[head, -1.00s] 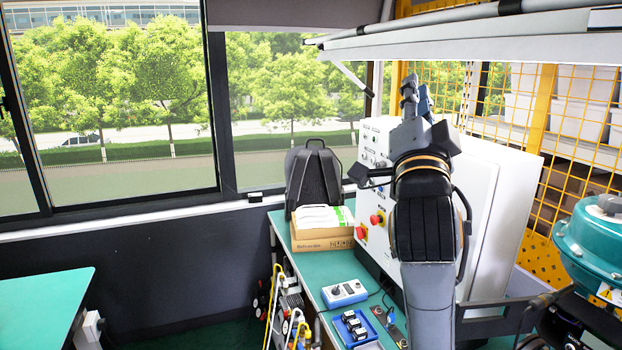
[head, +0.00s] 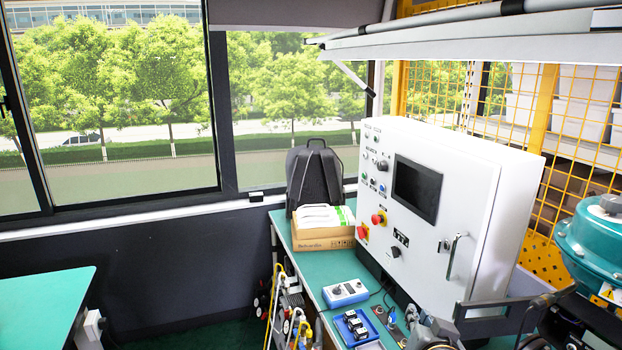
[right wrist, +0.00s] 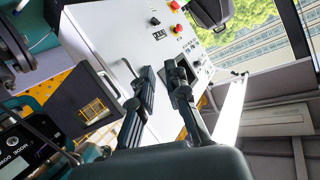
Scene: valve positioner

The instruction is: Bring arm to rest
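My right gripper (right wrist: 161,86) shows in the right wrist view with its two dark fingers apart and nothing between them. The white control cabinet (right wrist: 115,50) is behind the fingers there, tilted in the picture. In the head view only a small part of my right arm shows at the bottom edge, in front of the white cabinet (head: 455,265) with its dark screen, buttons and handle. My left gripper is in neither view.
A green bench (head: 310,243) carries a backpack (head: 314,180), a cardboard box (head: 322,243), a blue-white control box (head: 345,293) and a blue tray (head: 373,346). A teal valve actuator (head: 592,250) stands at the right. Another green table (head: 40,305) is at the left.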

